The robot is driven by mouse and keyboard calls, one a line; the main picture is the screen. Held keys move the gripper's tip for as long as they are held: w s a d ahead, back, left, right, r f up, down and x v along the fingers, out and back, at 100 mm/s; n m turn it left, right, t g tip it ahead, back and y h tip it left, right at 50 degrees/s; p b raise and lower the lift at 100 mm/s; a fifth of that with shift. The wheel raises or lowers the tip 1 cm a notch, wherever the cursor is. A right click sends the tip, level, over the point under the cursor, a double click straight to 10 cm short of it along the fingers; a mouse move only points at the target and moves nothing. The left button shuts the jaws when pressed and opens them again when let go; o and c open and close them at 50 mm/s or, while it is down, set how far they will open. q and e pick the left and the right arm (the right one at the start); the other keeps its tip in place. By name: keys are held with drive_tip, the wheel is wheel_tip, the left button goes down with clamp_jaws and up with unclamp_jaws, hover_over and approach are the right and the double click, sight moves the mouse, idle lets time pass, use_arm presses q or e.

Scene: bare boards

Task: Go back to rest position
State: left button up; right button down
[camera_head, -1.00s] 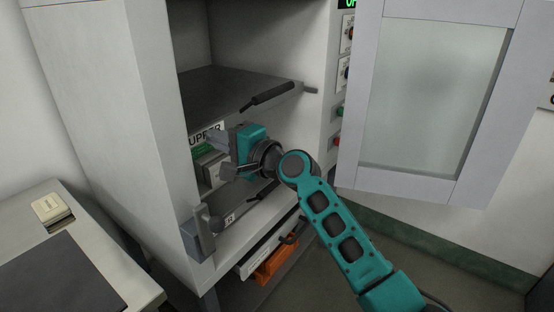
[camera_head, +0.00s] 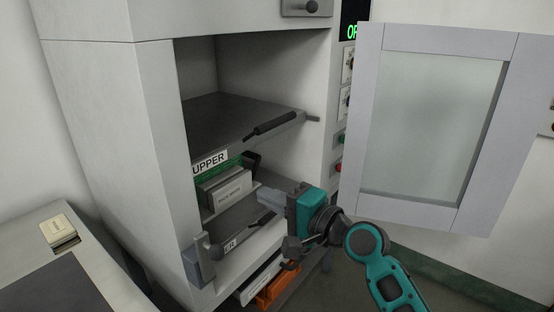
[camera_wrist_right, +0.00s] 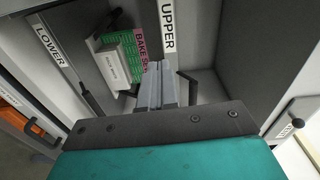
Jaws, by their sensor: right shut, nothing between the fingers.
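My right gripper (camera_head: 270,198) is shut and empty, in front of the open cabinet and just outside its lower opening in the head view. In the right wrist view its closed fingers (camera_wrist_right: 157,90) point toward the cabinet's inside. My left gripper is not in view.
The cabinet (camera_head: 105,120) stands open, its glass-paned door (camera_head: 435,115) swung out to the right. The upper shelf (camera_head: 225,115) has a black handle. Below it sit a grey labelled block (camera_head: 228,190) and a green item. An orange object (camera_head: 275,288) lies low. A side table (camera_head: 45,285) is at left.

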drive_tip(key=s+d+f+n+t+h+p, duration=0.1)
drive_tip(key=s+d+f+h, duration=0.1)
drive_tip(key=d+f, duration=0.3)
drive_tip(key=s+d+f+t+h+p, duration=0.1)
drive_tip(key=s+d+f+h, duration=0.15)
drive_tip(key=f, duration=0.35)
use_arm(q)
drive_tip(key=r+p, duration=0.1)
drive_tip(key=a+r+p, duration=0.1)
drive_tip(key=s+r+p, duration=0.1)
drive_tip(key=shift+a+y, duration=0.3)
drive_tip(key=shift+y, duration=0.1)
use_arm(e)
drive_tip(key=s+d+f+n+g+h, duration=0.1)
drive_tip(key=s+d+f+n+h, duration=0.2)
drive_tip(key=s+d+f, duration=0.3)
drive_tip(key=s+d+f+n+h, duration=0.4)
drive_tip(key=s+d, duration=0.4)
drive_tip(key=s, duration=0.4)
wheel_tip(320, 180, down, 3)
drive_tip(key=shift+s+d+r+n+g, duration=0.15)
drive_tip(key=shift+s+d+n+g, duration=0.2)
drive_tip(key=shift+n, duration=0.35)
drive_tip(key=shift+w+a+h, duration=0.1)
drive_tip(key=shift+a+h, duration=0.05)
drive_tip(key=shift+h, duration=0.1)
